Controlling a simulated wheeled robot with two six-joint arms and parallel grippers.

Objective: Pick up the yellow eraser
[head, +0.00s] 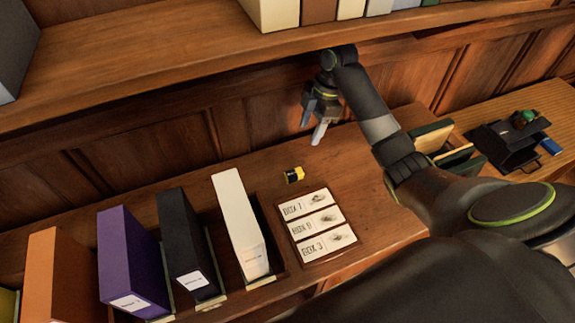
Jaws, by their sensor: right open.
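A small yellow eraser (294,175) with a dark band lies on the wooden desk (345,165), just behind a framed card holder. My right gripper (312,132) is above and behind the eraser, apart from it, with its jaws open and pointing down. Nothing shows between its fingers. My right arm comes in from the right side of the head view. My left gripper is not in view.
Orange (58,275), purple (132,262), black (188,245) and white (240,225) binders stand at the left and middle. The card holder (318,226) lies flat before the eraser. A shelf (180,55) overhangs behind. A black bag-like item (508,148) sits at the right.

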